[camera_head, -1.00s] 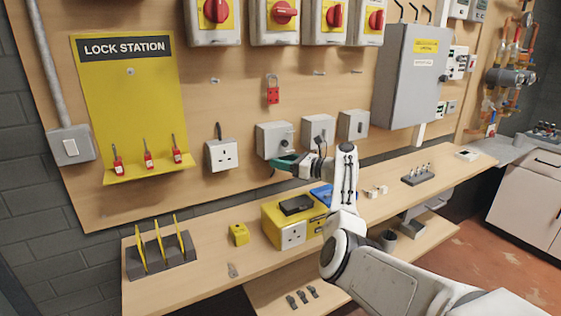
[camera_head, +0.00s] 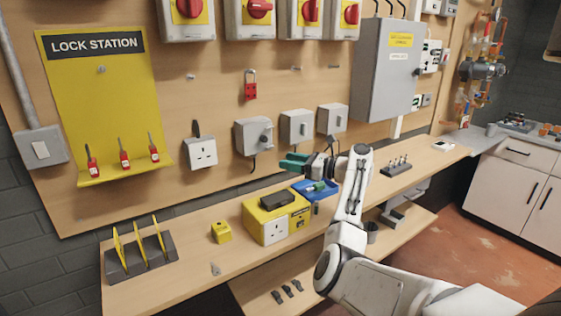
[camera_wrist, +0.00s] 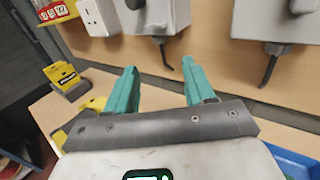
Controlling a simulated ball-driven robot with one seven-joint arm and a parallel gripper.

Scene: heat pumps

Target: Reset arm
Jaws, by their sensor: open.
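My gripper (camera_head: 292,163) has green fingers and is held above the bench, in front of the wall board and above the yellow box. In the wrist view the two green fingers (camera_wrist: 160,88) stand wide apart, with nothing between them. My white arm reaches up from the lower right in the head view, bent at the elbow. The gripper appears clear of the wall boxes and the bench.
Grey switch boxes (camera_head: 254,136) and a socket (camera_head: 203,153) are on the wall behind. Below are a yellow tester box (camera_head: 277,230), a blue tray (camera_head: 303,185) and a small yellow block (camera_head: 222,231).

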